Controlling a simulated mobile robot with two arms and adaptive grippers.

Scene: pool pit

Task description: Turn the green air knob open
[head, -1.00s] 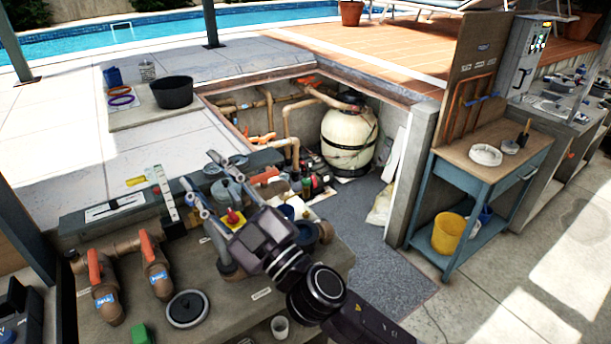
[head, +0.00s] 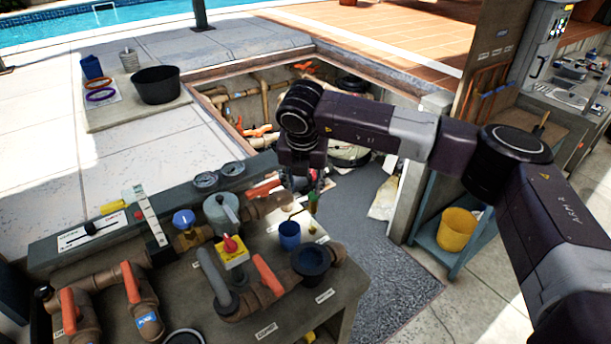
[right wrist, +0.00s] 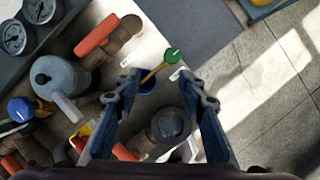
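The green knob (right wrist: 172,55) is small and round, with a pale line on its top and a brass stem. In the right wrist view it lies ahead of my open right gripper (right wrist: 160,101), near the middle of the gap between the fingertips. Nothing is held between the fingers. In the head view, the green knob (head: 312,198) is small, at the right side of the bench. My right gripper (head: 304,180) points down just above it there. Whether they touch cannot be told. My left gripper is out of view.
A blue cup (head: 289,235) and a dark cup (head: 311,262) stand close by on the bench. Orange-handled valves (head: 268,273), a yellow box with a red knob (head: 231,248) and a grey valve body (head: 221,212) crowd the left. Grey floor (head: 385,280) lies clear at right.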

